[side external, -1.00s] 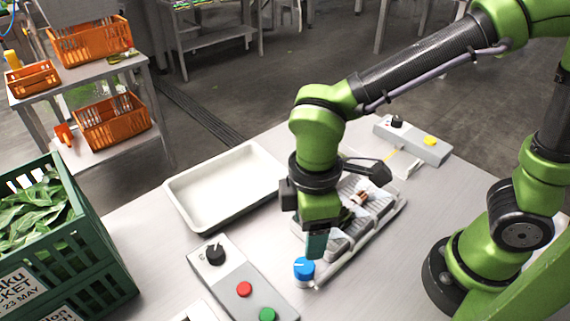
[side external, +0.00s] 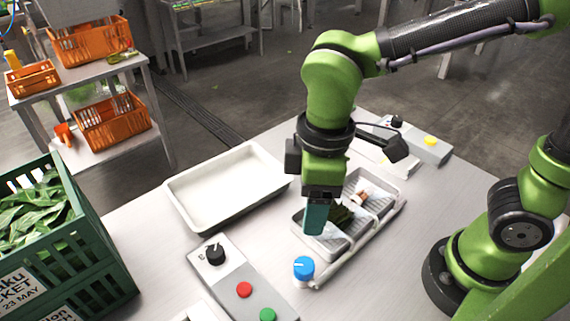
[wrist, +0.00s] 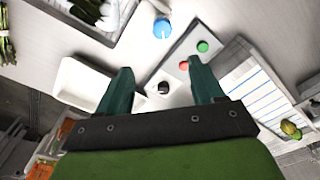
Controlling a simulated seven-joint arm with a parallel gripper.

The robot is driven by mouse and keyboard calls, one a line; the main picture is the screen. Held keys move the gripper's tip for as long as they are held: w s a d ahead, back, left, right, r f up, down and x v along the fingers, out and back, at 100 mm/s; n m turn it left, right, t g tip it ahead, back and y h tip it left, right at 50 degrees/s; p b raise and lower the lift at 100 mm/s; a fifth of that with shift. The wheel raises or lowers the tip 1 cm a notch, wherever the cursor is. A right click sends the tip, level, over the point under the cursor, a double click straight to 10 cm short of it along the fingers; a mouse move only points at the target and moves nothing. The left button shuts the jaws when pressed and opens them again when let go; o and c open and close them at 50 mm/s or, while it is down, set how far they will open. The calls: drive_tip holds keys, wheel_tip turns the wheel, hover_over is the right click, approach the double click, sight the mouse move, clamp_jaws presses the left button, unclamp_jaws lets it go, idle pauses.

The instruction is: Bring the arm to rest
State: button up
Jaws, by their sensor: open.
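My gripper (side external: 316,219) is above the table in the side view, over the near-left end of a metal tray (side external: 385,212) holding dark greens. The gripper points down. In the wrist view my gripper (wrist: 160,78) shows two teal fingers spread wide with nothing between them. The arm is bent over the table.
A white empty tray (side external: 183,196) lies left of the gripper. A grey control box (side external: 229,268) with a black knob, red and green buttons stands in front. A green crate (side external: 92,235) of leaves is at left. Another control box (side external: 413,143) with a yellow button is behind.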

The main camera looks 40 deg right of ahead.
drive_tip(key=d+r+m+t, duration=0.2)
drive_tip(key=d+m, duration=0.4)
drive_tip(key=d, duration=0.3)
drive_tip(key=d+r+m+t+y, duration=0.1)
drive_tip(key=d+r+m+t, duration=0.1)
drive_tip(key=d+m+t, duration=0.2)
drive_tip(key=d+m, duration=0.3)
drive_tip(key=d, duration=0.2)
drive_tip(key=shift+w+d+r+t+y, duration=0.2)
drive_tip(key=shift+r+t+y, duration=0.1)
drive_tip(key=shift+r+t, duration=0.1)
